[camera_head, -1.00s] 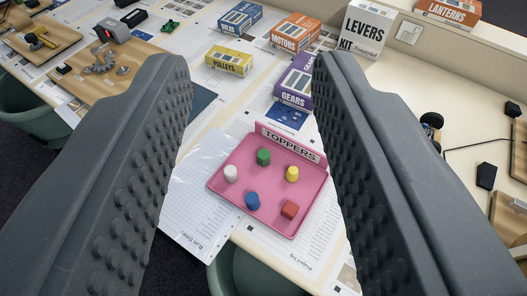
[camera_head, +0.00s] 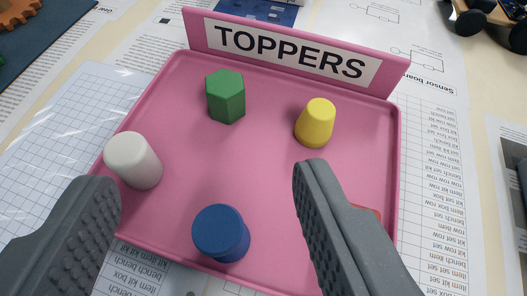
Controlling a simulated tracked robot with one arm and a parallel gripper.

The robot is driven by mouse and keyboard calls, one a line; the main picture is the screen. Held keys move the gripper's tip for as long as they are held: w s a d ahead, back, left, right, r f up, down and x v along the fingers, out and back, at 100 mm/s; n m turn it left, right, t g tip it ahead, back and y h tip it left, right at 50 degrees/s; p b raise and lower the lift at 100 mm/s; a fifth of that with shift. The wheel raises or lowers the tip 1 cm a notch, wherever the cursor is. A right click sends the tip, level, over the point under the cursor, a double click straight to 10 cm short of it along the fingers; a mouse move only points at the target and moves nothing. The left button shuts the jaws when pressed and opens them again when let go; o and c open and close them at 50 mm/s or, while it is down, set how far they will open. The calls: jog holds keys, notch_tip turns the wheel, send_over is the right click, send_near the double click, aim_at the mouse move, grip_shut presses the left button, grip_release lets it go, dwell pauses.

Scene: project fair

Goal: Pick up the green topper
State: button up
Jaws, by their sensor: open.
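The green topper (camera_head: 226,97) is a hexagonal block standing upright in the back left part of the pink tray (camera_head: 240,185), just in front of the "TOPPERS" sign (camera_head: 295,52). My gripper (camera_head: 208,188) is open and empty above the front of the tray. The green topper shows beyond and between the fingertips, apart from both. The blue topper (camera_head: 221,233) shows between the fingers, nearer than the green one. The white topper (camera_head: 134,160) stands at the tray's left, close to my left finger in the picture. The yellow topper (camera_head: 316,122) stands right of the green one.
The red topper (camera_head: 368,211) is mostly hidden behind my right finger. Printed sheets (camera_head: 432,190) lie around the tray. Dark wheels (camera_head: 487,20) show at the top right. The tray floor around the green topper is clear.

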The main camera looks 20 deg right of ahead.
jog(key=f, duration=0.2)
jog(key=b, duration=0.1)
send_near(224, 87)
jog(key=x, duration=0.2)
jog(key=shift+w+d+f, duration=0.15)
jog(key=shift+d+f, duration=0.05)
jog(key=shift+f, duration=0.15)
jog(key=shift+w+f, duration=0.1)
jog(key=shift+w, duration=0.35)
jog(key=shift+b+x, duration=0.8)
jog(key=shift+x, duration=1.5)
jog(key=shift+a, duration=0.1)
jog(key=c, duration=1.1)
